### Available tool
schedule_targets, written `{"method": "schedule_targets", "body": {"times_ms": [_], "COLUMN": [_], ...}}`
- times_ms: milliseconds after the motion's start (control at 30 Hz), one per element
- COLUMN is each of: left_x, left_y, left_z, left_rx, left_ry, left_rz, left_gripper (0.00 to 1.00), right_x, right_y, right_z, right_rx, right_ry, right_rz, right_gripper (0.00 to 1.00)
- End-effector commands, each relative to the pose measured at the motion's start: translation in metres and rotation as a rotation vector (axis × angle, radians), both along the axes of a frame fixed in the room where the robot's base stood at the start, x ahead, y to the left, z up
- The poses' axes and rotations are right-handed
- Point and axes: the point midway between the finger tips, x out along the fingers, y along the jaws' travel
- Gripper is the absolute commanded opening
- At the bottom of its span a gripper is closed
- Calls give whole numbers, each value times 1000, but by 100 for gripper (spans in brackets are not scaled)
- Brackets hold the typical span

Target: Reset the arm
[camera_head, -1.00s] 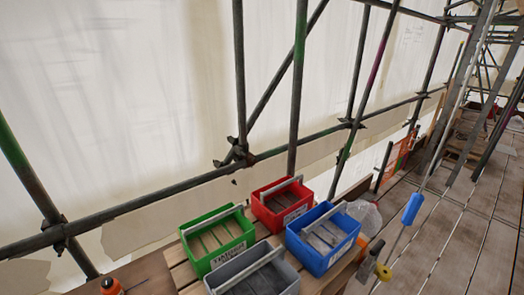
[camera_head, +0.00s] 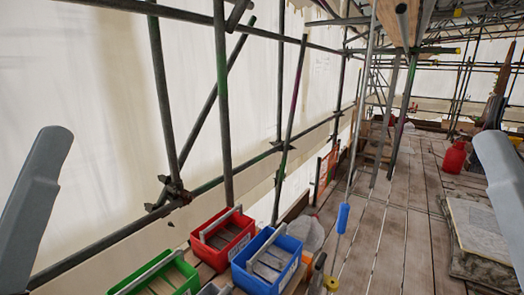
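Two grey arm parts of mine rise at the sides of the head view, one at the left edge and one at the right edge. No gripper fingertips show, so I cannot see whether either gripper holds anything. Below them, at the bottom of the view, stand a red crate (camera_head: 222,252), a blue crate (camera_head: 250,278) and a green crate (camera_head: 185,268), each with a grey handle across its top. The green crate is cut off by the bottom edge.
Scaffold poles (camera_head: 222,110) stand in front of pale sheeting (camera_head: 110,120) on the left. A plank walkway (camera_head: 400,235) runs away to the right. A stone slab (camera_head: 480,230) and a red container (camera_head: 455,157) stand on it. A blue-sleeved pole (camera_head: 342,218) is near the crates.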

Motion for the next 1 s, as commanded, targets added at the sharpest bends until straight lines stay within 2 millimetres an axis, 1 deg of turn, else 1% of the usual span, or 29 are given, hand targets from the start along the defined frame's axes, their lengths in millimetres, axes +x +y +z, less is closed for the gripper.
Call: {"method": "schedule_targets", "body": {"times_ms": [33,167,200,267,300,400,433,500,600,1000], "left_x": [-1,0,0,0,0,1,1,1,1,1], "left_y": [0,1,1,1,1,1,1,1,1,1], "left_z": [51,105,124,153,172,213,222,238,248,244], "left_rx": [-2,-4,-4,-5,-5,-5,-6,-6,-6,-6], "left_ry": [-6,-4,-4,-3,-3,-2,-2,-1,-1,-1], "left_rz": [-1,0,0,0,0,0,1,1,1,1], "left_gripper": [75,75,75,75,75,75,75,75,75,75], "right_x": [-2,-2,-2,-2,-2,-2,-2,-2,-2,-1], "right_y": [0,0,0,0,0,0,0,0,0,0], "right_z": [52,108,126,155,174,216,225,241,251,247], "right_rx": [0,1,1,1,1,1,1,1,1,0], "right_ry": [-8,-10,-9,-9,-9,-9,-9,-9,-9,-8], "right_rz": [0,0,0,0,0,0,0,0,0,0], "right_gripper": [50,50,50,50,50,50,50,50,50,50]}}
